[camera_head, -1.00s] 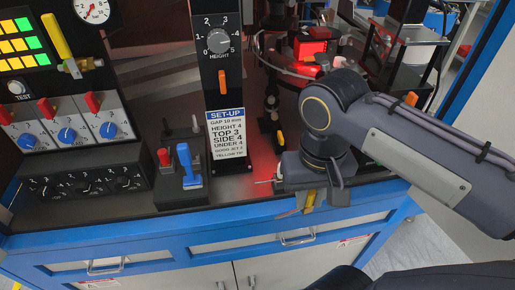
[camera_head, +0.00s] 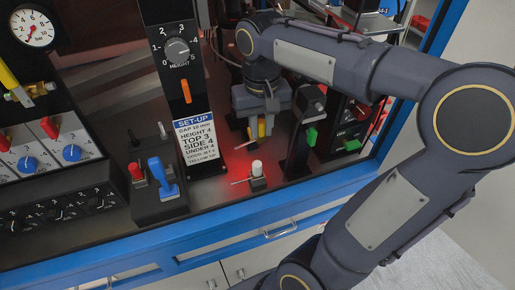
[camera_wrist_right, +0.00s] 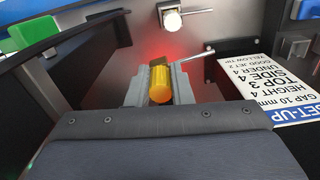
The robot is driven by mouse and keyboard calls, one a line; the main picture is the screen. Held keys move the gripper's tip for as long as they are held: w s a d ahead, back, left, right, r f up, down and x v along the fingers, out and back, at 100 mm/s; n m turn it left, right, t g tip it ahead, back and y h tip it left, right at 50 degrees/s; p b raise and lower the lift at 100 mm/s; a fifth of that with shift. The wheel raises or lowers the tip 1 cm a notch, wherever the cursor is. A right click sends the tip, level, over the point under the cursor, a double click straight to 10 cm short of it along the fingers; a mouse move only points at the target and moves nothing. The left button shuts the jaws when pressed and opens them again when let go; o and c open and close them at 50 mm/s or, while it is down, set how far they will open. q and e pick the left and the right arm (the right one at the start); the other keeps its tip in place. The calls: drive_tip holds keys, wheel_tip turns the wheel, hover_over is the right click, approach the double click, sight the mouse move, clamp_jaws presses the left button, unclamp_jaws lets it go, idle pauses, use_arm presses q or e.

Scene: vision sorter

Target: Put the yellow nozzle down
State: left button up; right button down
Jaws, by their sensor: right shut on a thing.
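The yellow nozzle (camera_head: 262,127) is between the fingers of my right gripper (camera_head: 257,133), which is shut on it above the dark machine deck. In the right wrist view the nozzle (camera_wrist_right: 160,82) shows its round yellow end between the two grey fingers (camera_wrist_right: 159,88). A brass-coloured part shows behind the yellow. I cannot tell whether the nozzle touches anything below. My left gripper is not in view.
A white-tipped piece (camera_head: 257,169) stands on the deck in front of the gripper, with a thin rod beside it. The set-up card (camera_head: 196,140) on its post is to the left. A black post with a green part (camera_head: 311,136) is close on the right.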

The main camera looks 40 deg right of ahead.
drive_tip(key=f, duration=0.3)
drive_tip(key=w+f, duration=0.1)
drive_tip(key=f, duration=0.7)
drive_tip(key=shift+w+d, duration=0.3)
drive_tip(key=shift+w, duration=0.1)
drive_tip(key=shift+w+f, duration=0.2)
drive_tip(key=shift+f, duration=0.1)
drive_tip(key=shift+f, duration=0.15)
drive_tip(key=c, duration=1.3)
unclamp_jaws()
